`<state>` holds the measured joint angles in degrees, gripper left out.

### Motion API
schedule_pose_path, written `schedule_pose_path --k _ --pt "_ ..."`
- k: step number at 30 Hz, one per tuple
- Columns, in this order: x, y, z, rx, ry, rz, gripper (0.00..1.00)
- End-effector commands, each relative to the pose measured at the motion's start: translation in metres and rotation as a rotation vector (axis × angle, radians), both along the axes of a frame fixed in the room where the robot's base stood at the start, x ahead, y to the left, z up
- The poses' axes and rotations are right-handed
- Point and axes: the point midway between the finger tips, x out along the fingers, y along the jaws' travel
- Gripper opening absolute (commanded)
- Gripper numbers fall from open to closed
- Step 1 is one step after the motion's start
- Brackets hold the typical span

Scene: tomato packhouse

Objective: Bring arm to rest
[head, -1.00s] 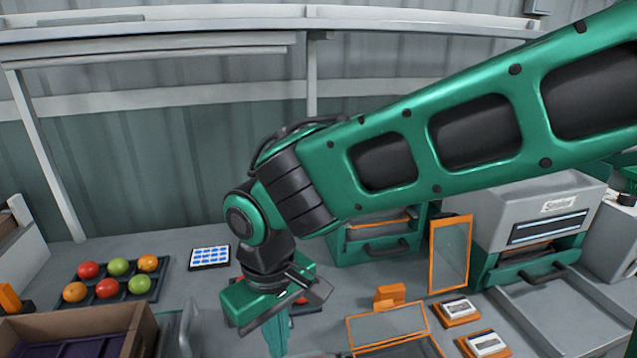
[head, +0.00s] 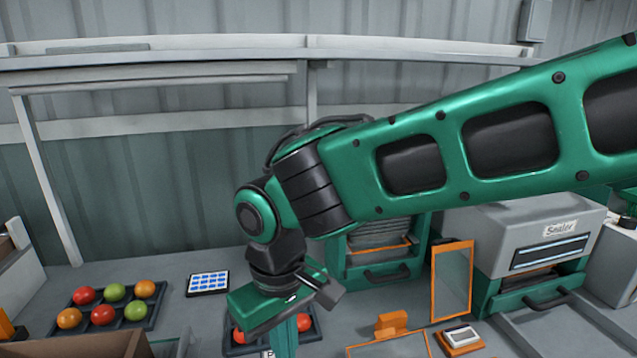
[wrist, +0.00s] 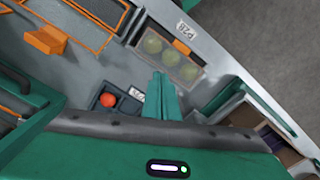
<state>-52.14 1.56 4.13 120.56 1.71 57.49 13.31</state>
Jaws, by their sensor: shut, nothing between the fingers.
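My arm reaches in from the right of the head view, and my green gripper (head: 284,342) hangs pointing down over the grey bench (head: 215,315). The fingers show as a narrow green pair in the wrist view (wrist: 160,97), pressed together with nothing between them. A dark tray (head: 312,335) with red tomatoes (head: 304,322) lies just behind and beside the fingers. One red tomato also shows in the wrist view (wrist: 107,100), left of the fingers. The lower tips are cut off in the head view.
A tray of several red, green and orange tomatoes (head: 102,315) lies at left, near a cardboard box (head: 85,345). A blue-buttoned panel (head: 208,284) lies behind. An orange-framed pane (head: 452,280) and the Sealer machine (head: 530,235) stand at right. A clear pack of green tomatoes (wrist: 170,60) shows in the wrist view.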

Motion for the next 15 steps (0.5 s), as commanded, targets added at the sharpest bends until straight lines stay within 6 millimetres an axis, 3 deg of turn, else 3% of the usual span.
schedule_pose_path --k 5,9,15 --pt "0.038 -0.069 0.006 -0.008 -0.013 -0.161 0.0" --pt "0.059 -0.135 0.01 -0.014 -0.018 -0.309 0.0" --pt "0.065 -0.228 0.011 -0.021 -0.021 -0.518 0.0"
